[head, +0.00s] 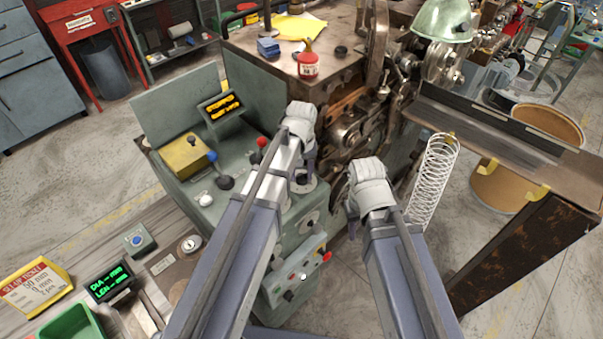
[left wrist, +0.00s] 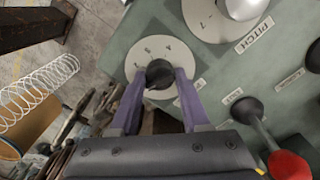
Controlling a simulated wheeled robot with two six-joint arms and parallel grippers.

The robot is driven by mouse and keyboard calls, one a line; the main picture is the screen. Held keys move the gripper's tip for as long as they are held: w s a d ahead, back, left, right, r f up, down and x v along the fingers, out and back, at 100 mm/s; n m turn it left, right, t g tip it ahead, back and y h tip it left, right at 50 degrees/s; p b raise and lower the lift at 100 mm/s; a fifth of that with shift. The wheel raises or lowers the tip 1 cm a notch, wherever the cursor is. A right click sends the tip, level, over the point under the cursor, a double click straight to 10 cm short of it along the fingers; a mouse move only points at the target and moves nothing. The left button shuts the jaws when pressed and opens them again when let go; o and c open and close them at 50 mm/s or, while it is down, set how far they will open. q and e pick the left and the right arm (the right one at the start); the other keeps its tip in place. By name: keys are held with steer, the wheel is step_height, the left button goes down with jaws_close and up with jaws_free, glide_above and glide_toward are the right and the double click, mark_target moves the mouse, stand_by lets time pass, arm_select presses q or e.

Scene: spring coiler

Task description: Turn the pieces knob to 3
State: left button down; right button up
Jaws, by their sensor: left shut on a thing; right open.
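The black knob (left wrist: 159,74) sits on a round pale dial plate (left wrist: 166,45) with small marks around it, on the green control panel. My left gripper (left wrist: 160,80) has its purple fingers on both sides of this knob, shut on it. The knob's pointer setting is too small to read. In the head view my left gripper (head: 303,178) is at the panel's right side, its wrist covering the knob, and part of a pale dial (head: 311,186) shows. My right gripper (head: 352,218) is open and empty, right of the panel, in front of the machine.
A larger dial labelled PITCH (left wrist: 222,18) and a red-tipped lever (left wrist: 290,165) are near the knob. The panel (head: 235,195) carries a yellow box (head: 184,158) and several levers. A wire spring (head: 435,180) stands right of my right arm, beside a metal chute (head: 500,125).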

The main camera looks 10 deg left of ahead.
arm_select(q)
steer(key=m, duration=0.8)
steer(key=shift+m, duration=0.4)
steer(key=m, duration=0.4)
steer(key=shift+m, duration=2.4)
steer(key=shift+c, duration=1.9)
jaws_free()
